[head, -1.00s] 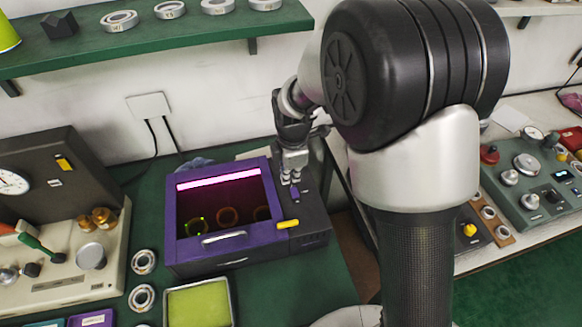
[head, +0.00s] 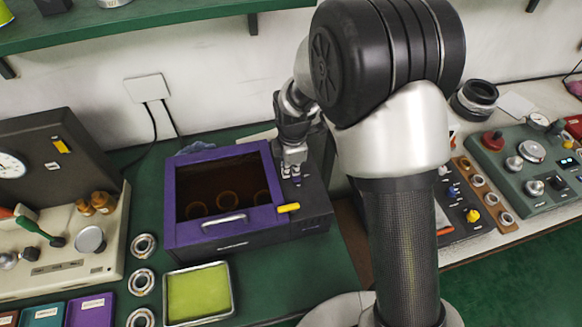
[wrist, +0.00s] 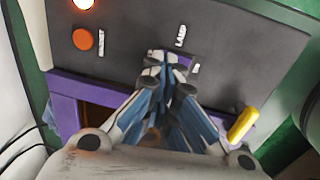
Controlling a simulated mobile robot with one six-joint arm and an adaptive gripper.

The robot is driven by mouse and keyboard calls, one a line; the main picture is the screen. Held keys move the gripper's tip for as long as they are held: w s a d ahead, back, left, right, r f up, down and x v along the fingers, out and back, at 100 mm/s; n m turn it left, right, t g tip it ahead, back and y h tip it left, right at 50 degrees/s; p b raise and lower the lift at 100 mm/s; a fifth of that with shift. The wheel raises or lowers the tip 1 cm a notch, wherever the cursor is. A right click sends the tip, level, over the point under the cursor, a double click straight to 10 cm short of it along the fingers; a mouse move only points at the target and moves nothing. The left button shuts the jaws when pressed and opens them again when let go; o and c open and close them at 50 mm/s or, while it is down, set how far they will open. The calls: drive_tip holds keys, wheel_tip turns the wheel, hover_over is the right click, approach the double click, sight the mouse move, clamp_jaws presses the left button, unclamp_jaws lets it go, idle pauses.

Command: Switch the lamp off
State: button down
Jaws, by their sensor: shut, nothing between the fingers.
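The purple-framed lamp box (head: 222,198) stands on the green bench. Its window is dark inside, with no glowing strip, and dim rings (head: 228,200) show behind it. My gripper (head: 293,172) is shut and empty, pointing down at the dark control panel on the box's right side. In the wrist view my gripper's fingertips (wrist: 168,62) are at a small purple switch (wrist: 184,62) beside the LAMP label (wrist: 181,36). The fingers partly cover the switch, so its position and any contact are unclear.
The panel also has an orange button (wrist: 82,39), a lit round light (wrist: 83,4) and a yellow handle (wrist: 243,123). A yellow-green tray (head: 198,293) and loose rings (head: 143,246) lie in front and left. A control unit (head: 528,165) stands at right.

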drive_tip(key=shift+s, duration=0.2)
drive_tip(key=shift+s+d+r, duration=0.1)
drive_tip(key=shift+s+d, duration=0.1)
drive_tip(key=shift+s, duration=0.45)
drive_tip(key=shift+r, duration=0.1)
drive_tip(key=shift+a+r+p, duration=0.1)
drive_tip(key=shift+r+p, duration=0.2)
drive_tip(key=shift+p, duration=0.05)
wheel_tip(320, 180, up, 13)
drive_tip(key=s+p, duration=0.1)
drive_tip(key=p, duration=0.4)
drive_tip(key=shift+s+d, duration=0.2)
drive_tip(key=shift+s, duration=0.1)
